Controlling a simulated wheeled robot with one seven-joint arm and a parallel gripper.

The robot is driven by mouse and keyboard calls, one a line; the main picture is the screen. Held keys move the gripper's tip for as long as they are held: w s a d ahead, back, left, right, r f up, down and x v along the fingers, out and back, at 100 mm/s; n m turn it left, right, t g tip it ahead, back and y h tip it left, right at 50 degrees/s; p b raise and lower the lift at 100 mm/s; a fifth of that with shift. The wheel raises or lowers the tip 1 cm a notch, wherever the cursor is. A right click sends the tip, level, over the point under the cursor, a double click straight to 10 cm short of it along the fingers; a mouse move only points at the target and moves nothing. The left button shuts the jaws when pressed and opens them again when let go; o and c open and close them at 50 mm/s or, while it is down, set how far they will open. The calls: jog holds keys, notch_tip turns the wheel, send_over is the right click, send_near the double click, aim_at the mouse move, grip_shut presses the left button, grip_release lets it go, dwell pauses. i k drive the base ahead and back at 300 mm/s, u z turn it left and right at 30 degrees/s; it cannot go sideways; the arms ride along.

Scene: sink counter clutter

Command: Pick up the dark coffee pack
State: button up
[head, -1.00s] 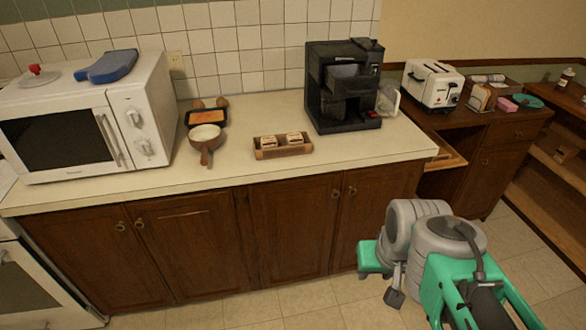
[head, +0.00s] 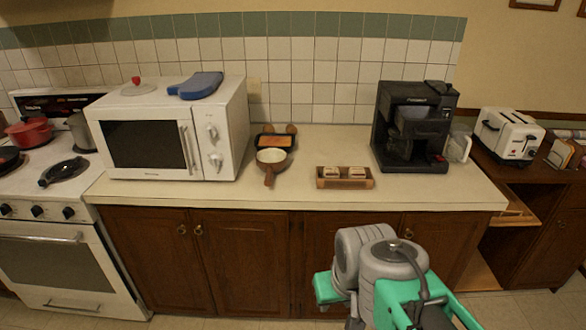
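No dark coffee pack can be clearly made out. A small wooden tray (head: 326,184) stands on the counter near its front edge and holds two small packs (head: 357,172) with pale tops. Their labels are too small to read, and I cannot tell whether one is the coffee pack. The black coffee machine (head: 412,128) stands behind and right of the tray. My grey and green arm shows at the bottom, in front of the cabinets and below the counter top. My gripper's fingers are not visible.
A white microwave (head: 222,125) stands on the left of the counter (head: 440,192), with a brown-handled pan (head: 272,158) beside it. A stove (head: 60,250) is at far left. A toaster (head: 508,135) is at right. Counter around the tray is clear.

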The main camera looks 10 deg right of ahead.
aim_at(353, 172)
jog(key=u, duration=0.55)
jog(key=i, duration=0.95)
jog(key=u, duration=0.15)
